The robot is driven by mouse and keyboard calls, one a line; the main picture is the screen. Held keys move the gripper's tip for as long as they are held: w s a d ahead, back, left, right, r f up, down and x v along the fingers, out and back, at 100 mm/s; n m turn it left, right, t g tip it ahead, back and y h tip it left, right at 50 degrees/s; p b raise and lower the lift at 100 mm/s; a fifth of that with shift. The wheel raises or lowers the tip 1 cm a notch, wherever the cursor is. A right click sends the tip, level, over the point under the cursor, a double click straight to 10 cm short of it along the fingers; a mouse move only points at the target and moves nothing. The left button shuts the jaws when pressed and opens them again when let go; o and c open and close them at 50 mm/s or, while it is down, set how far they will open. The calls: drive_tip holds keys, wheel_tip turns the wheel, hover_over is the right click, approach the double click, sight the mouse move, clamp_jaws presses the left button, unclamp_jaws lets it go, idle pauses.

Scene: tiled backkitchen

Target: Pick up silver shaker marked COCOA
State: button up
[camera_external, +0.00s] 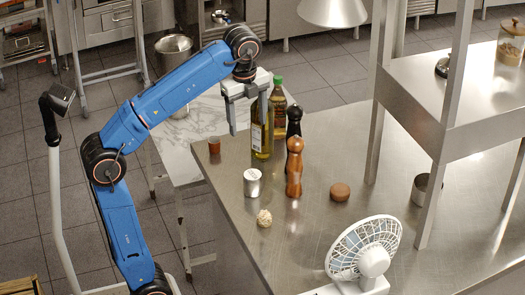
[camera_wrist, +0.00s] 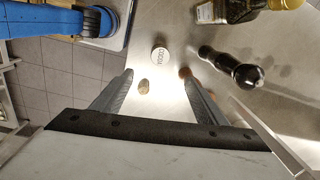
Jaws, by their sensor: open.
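The silver shaker (camera_external: 252,183) stands upright on the steel counter, left of the wooden mill. In the wrist view its pale round lid, printed COCOA (camera_wrist: 159,54), shows just beyond the space between my fingertips. My gripper (camera_external: 248,124) is open and empty, pointing down above the counter, higher than the shaker and not touching it. In the wrist view my gripper (camera_wrist: 157,75) has its two fingers well apart, on either side of the shaker's line.
An orange-brown mill (camera_external: 294,167), a dark mill (camera_external: 294,122) and oil bottles (camera_external: 262,140) stand close right and behind. A small brown jar (camera_external: 214,145), a beige knobbly item (camera_external: 264,218), a brown round item (camera_external: 340,191) and a white fan (camera_external: 365,248) are nearby.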

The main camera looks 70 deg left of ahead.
sight(253, 174)
drive_tip(key=f, duration=0.5)
drive_tip(key=w+f+m, duration=0.1)
drive_tip(key=f, duration=0.5)
drive_tip(key=f+m, duration=0.1)
drive_tip(key=f, duration=0.5)
drive_tip(key=shift+w+f+g, duration=0.1)
drive_tip(key=shift+w+g, duration=0.2)
drive_tip(key=shift+w, duration=0.1)
drive_tip(key=f, duration=0.4)
drive_tip(key=shift+s+f, duration=0.1)
drive_tip(key=shift+s, duration=0.25)
drive_tip(key=shift+f, duration=0.65)
drive_tip(key=shift+c, duration=0.4)
drive_tip(key=c, duration=1.2)
drive_tip(key=shift+r, duration=0.15)
